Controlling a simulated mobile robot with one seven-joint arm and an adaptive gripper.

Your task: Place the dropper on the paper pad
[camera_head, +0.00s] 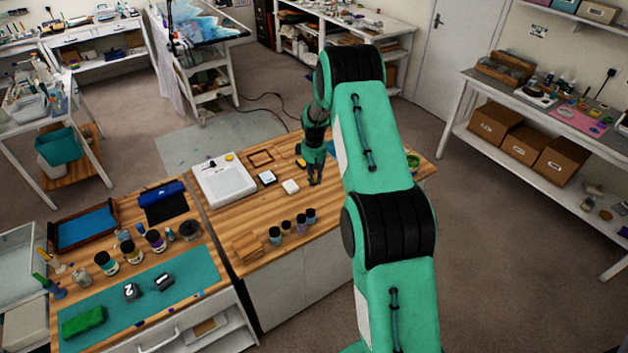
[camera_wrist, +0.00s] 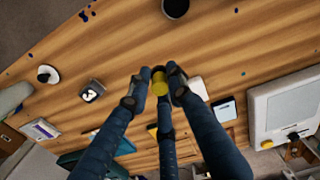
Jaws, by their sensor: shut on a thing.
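My gripper (camera_head: 315,183) is low over the middle table, fingertips down. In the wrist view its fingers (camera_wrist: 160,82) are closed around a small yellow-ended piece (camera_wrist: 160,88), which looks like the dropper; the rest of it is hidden. A small white block (camera_head: 290,187) lies just left of my gripper and also shows in the wrist view (camera_wrist: 197,88). A flat white, dark-edged piece (camera_head: 266,178) lies farther left, also in the wrist view (camera_wrist: 224,110). I cannot tell which of these two is the paper pad. The held piece appears apart from both.
A white tray-like unit (camera_head: 222,182) stands at the table's left. A wooden frame (camera_head: 260,158) lies behind. Bare wood lies between the white block and the jars.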

